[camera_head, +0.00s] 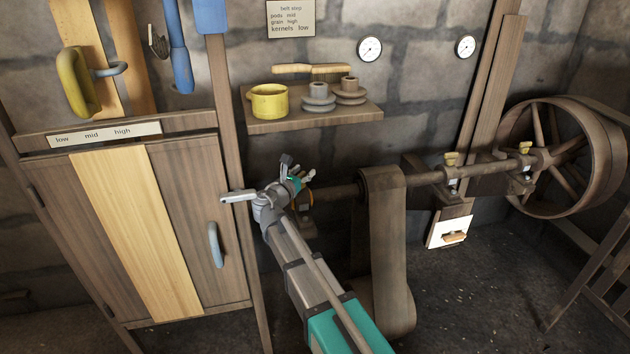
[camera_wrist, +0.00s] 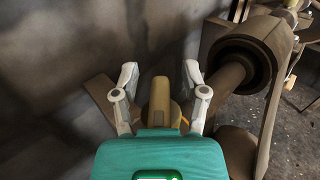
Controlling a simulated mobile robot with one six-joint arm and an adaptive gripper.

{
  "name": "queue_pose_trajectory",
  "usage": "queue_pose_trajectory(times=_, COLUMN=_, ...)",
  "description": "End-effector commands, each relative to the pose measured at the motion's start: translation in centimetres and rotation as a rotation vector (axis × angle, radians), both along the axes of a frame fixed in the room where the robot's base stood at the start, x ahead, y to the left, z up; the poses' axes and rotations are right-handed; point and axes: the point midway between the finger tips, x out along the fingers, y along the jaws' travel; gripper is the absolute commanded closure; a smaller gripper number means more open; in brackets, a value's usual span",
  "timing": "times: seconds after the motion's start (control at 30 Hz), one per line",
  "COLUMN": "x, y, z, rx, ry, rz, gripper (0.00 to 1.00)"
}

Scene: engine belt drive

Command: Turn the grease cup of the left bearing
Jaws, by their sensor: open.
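The left bearing's grease cup (camera_wrist: 160,93) is a brass-coloured upright piece in the middle of the wrist view. My gripper (camera_wrist: 161,73) is open, with one finger on each side of the cup and a visible gap on both sides. The cup's lower part and most of the bearing are hidden behind my teal gripper body. In the head view my gripper (camera_head: 303,175) is at the left end of the shaft (camera_head: 335,193), and it covers the left bearing and its cup there.
A wide belt (camera_head: 383,240) hangs over a drum just right of my gripper. Two more bearings with yellow cups (camera_head: 452,158) (camera_head: 524,147) stand farther right by a spoked wheel (camera_head: 560,160). A shelf (camera_head: 330,118) is above and a cabinet (camera_head: 190,200) is at left.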

Motion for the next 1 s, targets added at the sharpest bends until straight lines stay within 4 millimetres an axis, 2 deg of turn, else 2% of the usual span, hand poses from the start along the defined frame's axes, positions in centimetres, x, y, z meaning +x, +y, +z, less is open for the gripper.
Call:
queue_pose_trajectory(times=0.47, x=-0.05, y=0.03, z=0.0, rx=0.0, ry=0.0, rz=0.058, gripper=0.43)
queue_pose_trajectory(times=1.0, x=0.05, y=0.42, z=0.0, rx=0.0, ry=0.0, rz=0.305, gripper=0.43)
